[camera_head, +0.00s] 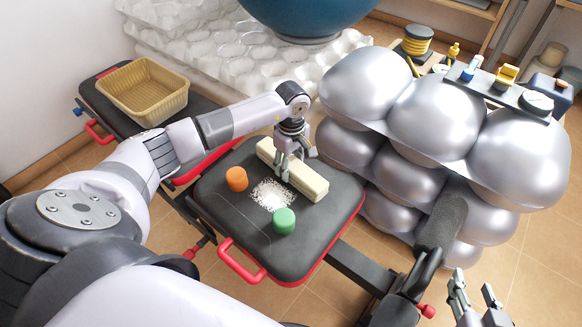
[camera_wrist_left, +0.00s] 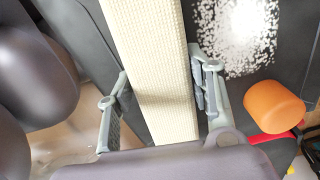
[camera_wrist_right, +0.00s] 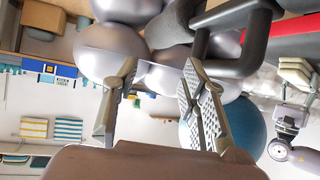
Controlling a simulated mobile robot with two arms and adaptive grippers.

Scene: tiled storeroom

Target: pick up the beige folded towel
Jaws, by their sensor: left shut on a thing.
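The beige folded towel (camera_head: 311,185) is a long, thick bar on the black padded bench seat (camera_head: 335,212). It also shows in the left wrist view (camera_wrist_left: 142,30), running between the fingers. My left gripper (camera_head: 297,165) points down over the towel's middle. In the left wrist view its fingers (camera_wrist_left: 159,62) are on both long sides, shut on the towel. The towel appears to rest on the seat; any gap beneath it is hidden. My right gripper (camera_head: 476,299) is at the lower right, away from the bench; the right wrist view shows its fingers (camera_wrist_right: 153,85) apart and empty.
An orange cylinder (camera_head: 236,179), a white granular patch (camera_head: 271,195) and a green cylinder (camera_head: 284,221) are on the seat beside the towel. Silver bulging shapes (camera_head: 435,112) stand close on the right. A woven basket (camera_head: 142,90) sits on another pad at the left.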

